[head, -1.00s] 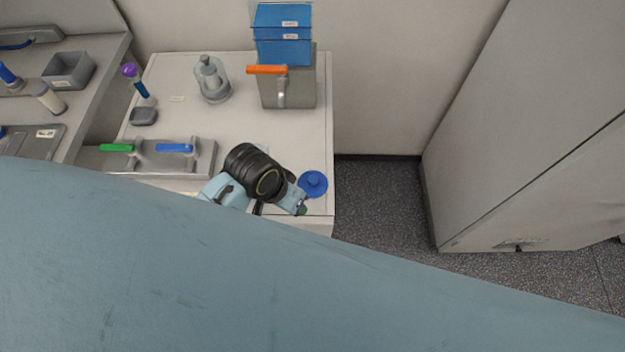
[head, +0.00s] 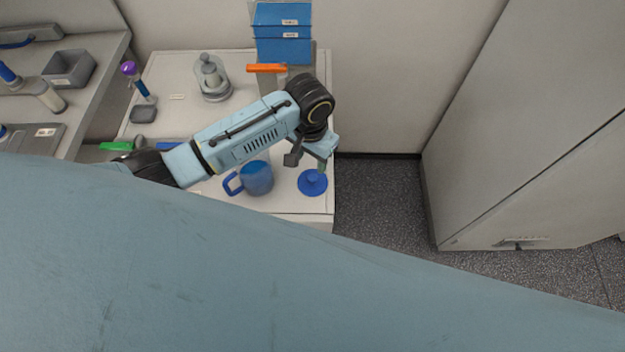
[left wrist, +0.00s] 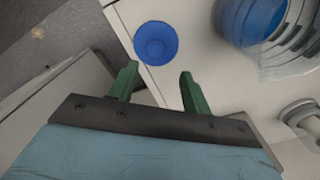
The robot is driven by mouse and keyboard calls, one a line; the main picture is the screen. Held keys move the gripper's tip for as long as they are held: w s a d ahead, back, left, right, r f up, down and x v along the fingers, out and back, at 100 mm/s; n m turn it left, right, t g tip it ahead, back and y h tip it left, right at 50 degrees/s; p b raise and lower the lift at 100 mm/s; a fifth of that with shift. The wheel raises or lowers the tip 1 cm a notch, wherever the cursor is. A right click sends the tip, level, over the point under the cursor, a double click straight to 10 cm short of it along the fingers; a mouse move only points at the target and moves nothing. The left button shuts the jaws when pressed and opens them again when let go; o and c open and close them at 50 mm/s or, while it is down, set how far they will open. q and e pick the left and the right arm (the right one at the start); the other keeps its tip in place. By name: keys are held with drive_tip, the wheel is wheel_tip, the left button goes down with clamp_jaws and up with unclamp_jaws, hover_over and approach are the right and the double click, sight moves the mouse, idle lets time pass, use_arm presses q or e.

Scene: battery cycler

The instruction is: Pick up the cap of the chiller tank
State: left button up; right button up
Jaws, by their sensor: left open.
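The cap is a flat blue disc with a small knob (head: 312,183), lying on the white bench top near its right edge. In the left wrist view the blue round cap (left wrist: 156,43) shows just beyond the fingertips, roughly between their lines. My left gripper (head: 308,163) is open and empty, just behind the cap in the head view and apart from it. Its green fingers also show spread in the left wrist view (left wrist: 159,70). A blue mug-like vessel with a handle (head: 257,179) stands left of the cap. My right gripper is not in view.
Blue boxes (head: 283,50) and an orange-handled device (head: 267,68) stand at the back. A grey lidded cylinder (head: 212,80) stands left of them. The bench's right edge drops to open floor (head: 380,210). A tall cabinet (head: 530,150) stands at the right.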

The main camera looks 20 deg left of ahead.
sight(312, 176)
use_arm(q)
drive_tip(key=f, duration=0.7)
drive_tip(key=shift+s+d+f+b, duration=0.1)
drive_tip(key=shift+s+d+b, duration=0.25)
drive_tip(key=shift+s, duration=0.05)
drive_tip(key=shift+c, duration=0.5)
clamp_jaws()
